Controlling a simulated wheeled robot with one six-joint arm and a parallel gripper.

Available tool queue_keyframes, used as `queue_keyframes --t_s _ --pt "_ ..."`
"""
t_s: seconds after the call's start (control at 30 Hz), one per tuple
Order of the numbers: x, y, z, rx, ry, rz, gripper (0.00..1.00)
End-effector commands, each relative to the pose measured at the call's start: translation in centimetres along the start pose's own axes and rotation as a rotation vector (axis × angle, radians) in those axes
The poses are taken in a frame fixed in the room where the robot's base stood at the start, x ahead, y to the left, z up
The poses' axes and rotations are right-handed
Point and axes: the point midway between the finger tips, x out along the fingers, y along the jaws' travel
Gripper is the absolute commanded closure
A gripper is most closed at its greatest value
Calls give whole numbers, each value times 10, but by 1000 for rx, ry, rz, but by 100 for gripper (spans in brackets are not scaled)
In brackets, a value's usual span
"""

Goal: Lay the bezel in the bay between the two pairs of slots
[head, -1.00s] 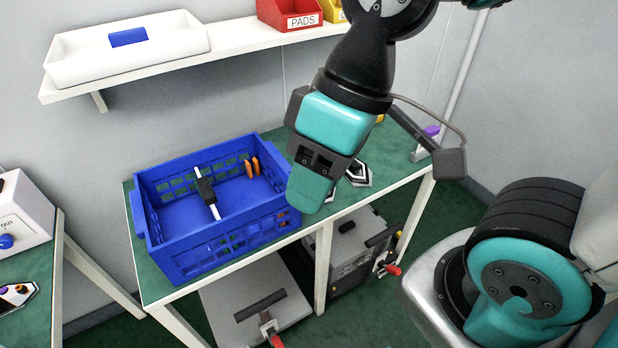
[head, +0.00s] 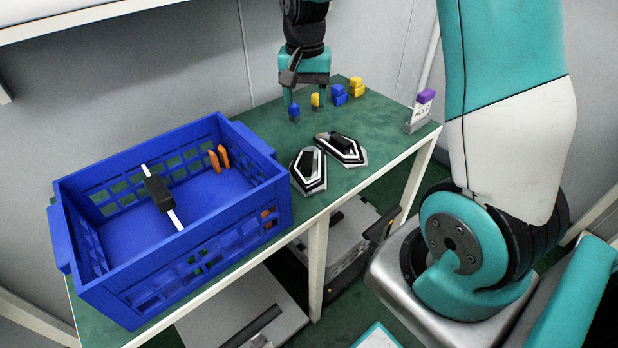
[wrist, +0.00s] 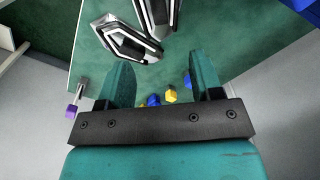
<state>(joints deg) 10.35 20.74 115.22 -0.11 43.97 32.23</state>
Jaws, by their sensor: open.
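Two pentagonal black-and-silver lamp-like pieces lie side by side on the green table, the left piece (head: 308,185) and the right piece (head: 351,151). Each has a dark block on top. Both also show in the wrist view, one piece (wrist: 124,40) nearer and the other (wrist: 159,12) cut by the top edge. I cannot tell for sure which is the bezel, nor make out the pairs of slots. My gripper (head: 307,107) points down, open and apparently empty, behind the pieces, near small blue and yellow blocks. Its two spread fingers (wrist: 160,68) show in the wrist view.
Blocks stand at the back: blue (head: 294,110), yellow (head: 315,100), others right. A purple-topped holder (head: 424,100) stands at the right edge.

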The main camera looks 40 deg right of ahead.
Motion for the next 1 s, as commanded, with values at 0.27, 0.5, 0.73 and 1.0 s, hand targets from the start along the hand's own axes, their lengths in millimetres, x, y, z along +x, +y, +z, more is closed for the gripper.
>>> queue_keyframes --t_s 0.27,0.5,0.73,1.0 --pt "58 3 -1 12 -5 6 40" --pt "105 3 -1 10 -3 4 40" --pt "121 4 -1 10 -2 3 40" --pt "161 5 0 9 -4 4 40"
